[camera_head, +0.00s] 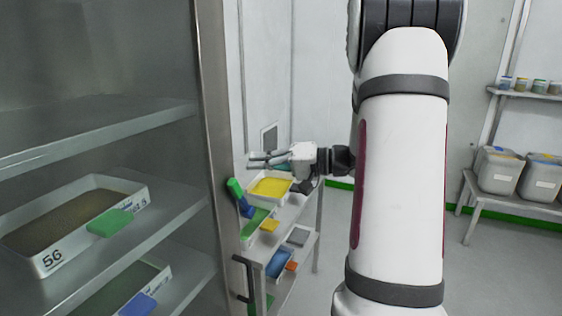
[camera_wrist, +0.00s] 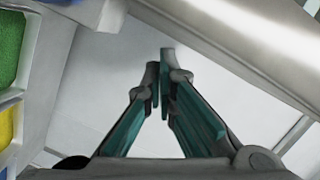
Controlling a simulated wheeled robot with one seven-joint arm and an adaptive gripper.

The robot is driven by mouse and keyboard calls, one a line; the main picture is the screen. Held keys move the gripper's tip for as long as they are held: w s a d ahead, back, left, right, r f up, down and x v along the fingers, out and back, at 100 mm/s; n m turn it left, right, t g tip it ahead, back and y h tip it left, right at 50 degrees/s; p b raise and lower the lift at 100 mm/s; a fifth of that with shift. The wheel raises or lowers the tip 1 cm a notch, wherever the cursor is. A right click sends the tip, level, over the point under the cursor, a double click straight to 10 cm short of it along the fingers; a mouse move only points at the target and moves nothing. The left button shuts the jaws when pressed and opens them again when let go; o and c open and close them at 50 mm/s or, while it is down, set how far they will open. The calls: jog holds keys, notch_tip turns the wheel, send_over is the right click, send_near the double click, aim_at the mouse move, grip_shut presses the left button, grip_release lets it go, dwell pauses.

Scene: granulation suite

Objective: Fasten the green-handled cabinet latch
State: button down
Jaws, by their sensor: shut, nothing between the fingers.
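A green handle (camera_head: 235,188) with a dark blue part below it sits beside the cabinet's front post, in the head view; it appears to be the latch. The cabinet (camera_head: 214,150) fills the left of the head view. My gripper (camera_head: 256,160) is a little above and to the right of the green handle, apart from it in the picture, with its fingers pointing left. In the wrist view my gripper (camera_wrist: 160,78) is shut and empty, with teal fingers close together. I cannot make out the latch in the wrist view.
Inside the cabinet, a tray marked 56 (camera_head: 52,262) lies on a shelf. A cart (camera_head: 300,222) with yellow, green and blue contents stands below my gripper. Grey bins (camera_head: 500,172) stand on a rack at the right. The floor between is clear.

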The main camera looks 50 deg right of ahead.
jog(key=shift+s+a+f+p, duration=0.1)
jog(key=shift+s+a+f, duration=0.15)
jog(key=shift+a, duration=0.3)
jog(key=shift+s+a+f+p, duration=0.15)
jog(key=shift+a+f, duration=0.25)
jog(key=shift+a, duration=0.2)
jog(key=shift+s+a+f+p, duration=0.1)
jog(key=shift+s+a+f, duration=0.15)
jog(key=shift+a, duration=0.3)
jog(key=shift+w+a+f+b, duration=0.1)
jog(key=shift+b, duration=0.25)
jog(key=shift+s+a+n+b, duration=0.25)
jog(key=shift+a+n+b, duration=0.35)
jog(key=shift+b, duration=0.4)
jog(key=shift+d, duration=0.15)
jog(key=s+d+r+b, duration=0.1)
jog(key=s+d+r, duration=0.2)
jog(key=s+d, duration=0.4)
jog(key=shift+s+d+r, duration=0.15)
jog(key=shift+d+r, duration=0.05)
jog(key=shift+d, duration=0.45)
